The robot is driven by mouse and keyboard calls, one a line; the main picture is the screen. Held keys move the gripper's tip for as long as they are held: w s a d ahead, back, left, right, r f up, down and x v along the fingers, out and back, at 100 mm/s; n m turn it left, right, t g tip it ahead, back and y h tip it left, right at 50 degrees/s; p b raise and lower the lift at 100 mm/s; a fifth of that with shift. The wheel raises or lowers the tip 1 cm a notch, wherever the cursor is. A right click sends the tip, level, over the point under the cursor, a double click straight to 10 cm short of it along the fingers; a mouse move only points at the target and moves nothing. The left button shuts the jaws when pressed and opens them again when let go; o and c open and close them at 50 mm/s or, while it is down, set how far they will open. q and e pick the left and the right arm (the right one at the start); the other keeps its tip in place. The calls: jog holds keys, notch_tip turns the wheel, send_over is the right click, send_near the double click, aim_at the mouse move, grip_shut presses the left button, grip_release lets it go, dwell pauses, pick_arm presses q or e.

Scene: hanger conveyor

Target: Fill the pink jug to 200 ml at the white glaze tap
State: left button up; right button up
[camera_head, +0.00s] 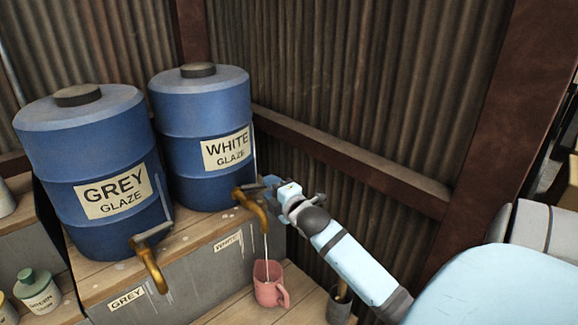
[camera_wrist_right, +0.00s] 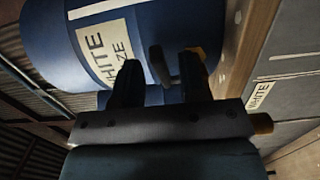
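The pink jug (camera_head: 270,291) stands upright on the lower wooden shelf under the white glaze tap (camera_head: 252,203). A thin white stream (camera_head: 266,248) runs from the tap's spout into the jug. The level inside and any marks cannot be read. The blue white glaze barrel (camera_head: 208,140) stands behind the tap. My right gripper (camera_head: 272,187) is at the tap's handle. In the right wrist view its fingers (camera_wrist_right: 160,82) are apart, with the tap lever (camera_wrist_right: 160,66) showing between and beyond them. My left gripper is not in view.
The blue grey glaze barrel (camera_head: 88,165) with its own brass tap (camera_head: 150,265) stands to the left. A green-lidded jar (camera_head: 39,292) sits at lower left. A dark pot (camera_head: 339,305) stands right of the jug. A corrugated wall with a wooden beam (camera_head: 350,165) rises behind.

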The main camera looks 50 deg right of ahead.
jog(key=s+a+b, duration=0.1)
jog(key=s+a, duration=0.1)
jog(key=s, duration=0.9)
jog(key=shift+s, duration=0.2)
dwell(0.4)
